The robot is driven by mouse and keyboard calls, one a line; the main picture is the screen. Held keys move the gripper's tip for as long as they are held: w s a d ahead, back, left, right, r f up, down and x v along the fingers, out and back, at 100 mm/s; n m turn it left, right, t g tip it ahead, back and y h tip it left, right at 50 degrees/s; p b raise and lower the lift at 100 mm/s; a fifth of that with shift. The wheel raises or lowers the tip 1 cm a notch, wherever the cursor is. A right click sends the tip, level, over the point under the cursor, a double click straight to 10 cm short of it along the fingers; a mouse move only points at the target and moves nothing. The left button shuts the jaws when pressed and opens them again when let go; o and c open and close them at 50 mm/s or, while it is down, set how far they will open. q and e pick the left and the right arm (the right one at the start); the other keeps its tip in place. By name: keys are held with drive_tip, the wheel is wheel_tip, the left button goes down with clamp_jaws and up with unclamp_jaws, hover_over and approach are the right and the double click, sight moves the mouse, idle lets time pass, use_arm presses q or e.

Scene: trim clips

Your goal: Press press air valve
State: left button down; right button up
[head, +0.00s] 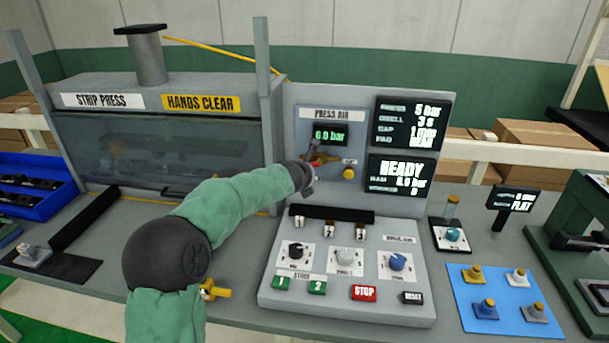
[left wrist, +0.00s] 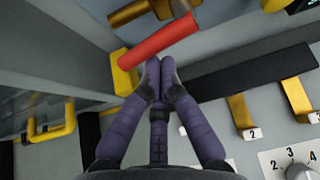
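The press air panel (head: 327,112) stands upright right of the strip press, with a green display (head: 328,134) that seems to read 0.0 bar. The valve below it has brass parts and a red lever (left wrist: 160,40), which lies slanted in the left wrist view. In the head view the valve is mostly hidden by my left gripper (head: 312,162). In the left wrist view my left gripper (left wrist: 160,68) has its fingertips together, with nothing seen between them, close to the red lever; I cannot tell whether they touch it. My right gripper is in neither view.
The strip press (head: 170,130) stands left. A console (head: 345,285) with knobs, numbered brass switches and a red STOP button (head: 364,293) lies below the panel. A READY screen (head: 401,178) is to the right. A blue mat (head: 503,314) holds several small parts.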

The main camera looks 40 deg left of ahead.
use_arm(q)
drive_tip(key=shift+w+d+r, duration=0.25)
drive_tip(key=shift+w+d, duration=0.1)
drive_tip(key=shift+d, duration=0.2)
wheel_tip(320, 180, down, 4)
drive_tip(key=d+b, duration=0.1)
drive_tip(key=b, duration=0.3)
drive_tip(key=p+v, duration=0.3)
drive_tip(key=v, duration=0.7)
drive_tip(key=shift+s+a, duration=0.2)
drive_tip(key=shift+s, duration=0.1)
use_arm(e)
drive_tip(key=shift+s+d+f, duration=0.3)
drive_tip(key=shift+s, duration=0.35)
